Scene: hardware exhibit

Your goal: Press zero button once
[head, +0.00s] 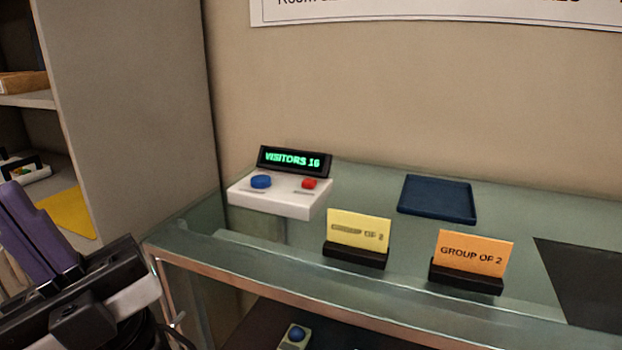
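A white counter box (278,197) stands at the left end of the glass counter top. It has a large blue button (261,181) on the left and a smaller red button (309,184) on the right. The small labels in front of the buttons are too small to read, so I cannot tell which is marked zero. A black display (294,161) behind the buttons reads "VISITORS 16" in green. My gripper (14,215), with purple fingers, is at the lower left edge, left of the counter and apart from the box. Its finger gap is not clear.
A yellow card (358,230) and an orange "GROUP OF 2" card (474,252) stand in black holders near the front edge. A blue tray (437,200) lies behind them. A grey shelf unit (130,110) rises at left. Another blue-buttoned device (295,337) sits below the glass.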

